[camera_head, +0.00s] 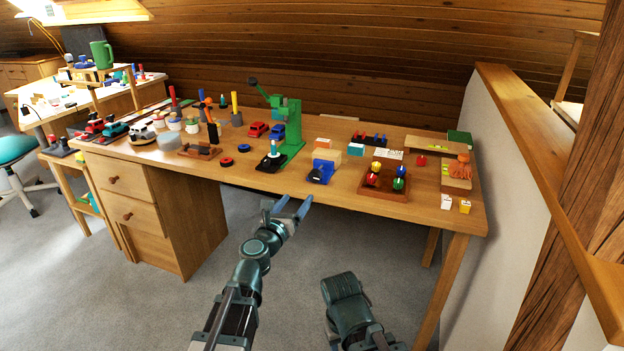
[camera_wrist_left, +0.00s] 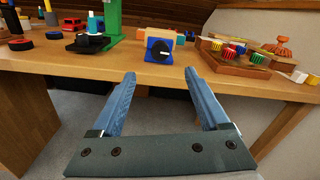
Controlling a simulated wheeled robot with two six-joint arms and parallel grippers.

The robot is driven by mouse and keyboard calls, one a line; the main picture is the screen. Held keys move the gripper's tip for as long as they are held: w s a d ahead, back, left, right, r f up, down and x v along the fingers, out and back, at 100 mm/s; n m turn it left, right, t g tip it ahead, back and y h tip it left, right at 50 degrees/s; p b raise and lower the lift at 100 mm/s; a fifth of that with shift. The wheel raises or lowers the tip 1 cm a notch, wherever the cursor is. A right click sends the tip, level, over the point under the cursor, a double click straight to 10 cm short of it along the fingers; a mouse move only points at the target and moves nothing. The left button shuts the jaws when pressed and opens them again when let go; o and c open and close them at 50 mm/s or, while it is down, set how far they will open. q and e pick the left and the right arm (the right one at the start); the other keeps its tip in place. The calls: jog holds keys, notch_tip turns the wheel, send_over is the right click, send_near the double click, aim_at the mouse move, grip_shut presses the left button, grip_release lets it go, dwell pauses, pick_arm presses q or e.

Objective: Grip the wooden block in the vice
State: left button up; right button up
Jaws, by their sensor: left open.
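The vice (camera_head: 320,172) is a small blue piece near the front edge of the workbench. In the left wrist view the vice (camera_wrist_left: 152,53) shows a black round knob facing me. A pale wooden block (camera_head: 328,156) shows right behind and above the vice's blue face; I cannot tell whether it sits between the jaws. My left gripper (camera_head: 292,207) is open and empty, in front of the bench edge and short of the vice. In the left wrist view its blue fingers (camera_wrist_left: 160,76) point toward the vice. My right arm shows low in the head view, but its gripper does not.
A green press (camera_head: 291,128) stands left of the vice. A brown tray (camera_head: 383,192) with coloured pieces lies to its right. Small boxes (camera_head: 356,149) stand behind it. The wooden bench's front edge (camera_wrist_left: 60,70) lies between my left gripper and the vice.

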aim_at(313, 177)
pick_arm(q)
jog(key=x, duration=1.3)
jog(key=shift+w, duration=0.15)
grip_shut()
